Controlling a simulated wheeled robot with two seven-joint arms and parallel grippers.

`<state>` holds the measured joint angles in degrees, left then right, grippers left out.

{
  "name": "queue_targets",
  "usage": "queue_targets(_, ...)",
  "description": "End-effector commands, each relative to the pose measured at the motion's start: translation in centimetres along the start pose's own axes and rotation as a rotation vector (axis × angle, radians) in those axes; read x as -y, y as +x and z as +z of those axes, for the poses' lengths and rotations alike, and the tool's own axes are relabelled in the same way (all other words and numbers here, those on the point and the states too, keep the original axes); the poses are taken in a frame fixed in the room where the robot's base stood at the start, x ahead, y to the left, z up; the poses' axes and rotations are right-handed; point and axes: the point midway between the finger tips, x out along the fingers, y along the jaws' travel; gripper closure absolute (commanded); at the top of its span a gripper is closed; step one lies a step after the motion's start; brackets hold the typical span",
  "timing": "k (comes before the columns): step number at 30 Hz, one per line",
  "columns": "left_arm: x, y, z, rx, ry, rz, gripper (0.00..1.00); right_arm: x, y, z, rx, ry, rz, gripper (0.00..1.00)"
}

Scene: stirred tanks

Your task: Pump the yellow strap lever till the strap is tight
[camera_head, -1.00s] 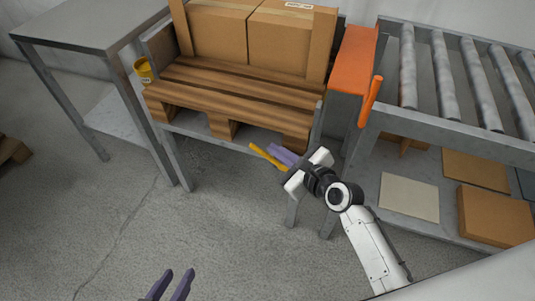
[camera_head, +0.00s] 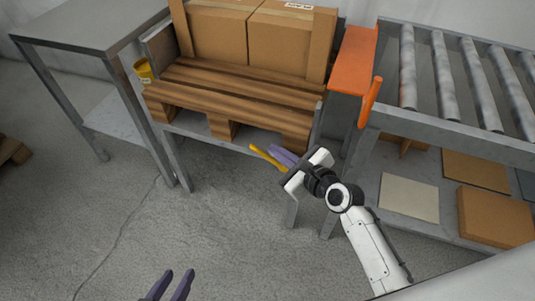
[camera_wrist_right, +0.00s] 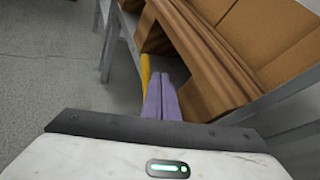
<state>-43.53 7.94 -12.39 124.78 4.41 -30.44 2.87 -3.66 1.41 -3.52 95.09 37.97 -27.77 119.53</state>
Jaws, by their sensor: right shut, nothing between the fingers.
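The yellow lever (camera_head: 266,157) sticks out in front of the pallet's stand, low at its right side. In the right wrist view the lever (camera_wrist_right: 145,70) shows as a thin yellow bar left of my fingers. My right gripper (camera_head: 276,151) has its purple fingers shut together, with nothing between them. They lie right beside the lever; I cannot tell whether they touch it. In the wrist view the fingers (camera_wrist_right: 160,78) point away under the pallet's edge. My left gripper (camera_head: 178,271) is open and empty at the bottom edge. I cannot make out the strap.
A wooden pallet (camera_head: 235,95) with cardboard boxes (camera_head: 291,40) rests on a grey stand. A yellow cup (camera_head: 144,70) is at its left end. A grey table (camera_head: 90,25) stands left, a roller conveyor (camera_head: 442,85) with an orange handle (camera_head: 370,102) right. The front floor is clear.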

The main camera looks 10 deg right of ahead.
Motion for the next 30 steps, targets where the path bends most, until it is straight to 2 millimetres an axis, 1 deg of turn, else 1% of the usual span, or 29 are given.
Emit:
queue_targets(20, -0.01, -0.06, -0.28, -0.006, 0.0, 0.0, 0.69, 0.01, 0.0, 0.01, 0.0, 0.0, 0.0, 1.0)
queue_targets(30, -0.02, -0.11, -0.33, -0.006, 0.0, 0.0, 0.69, -0.42, 0.6, -0.38, 0.0, 0.001, 0.0, 1.0)
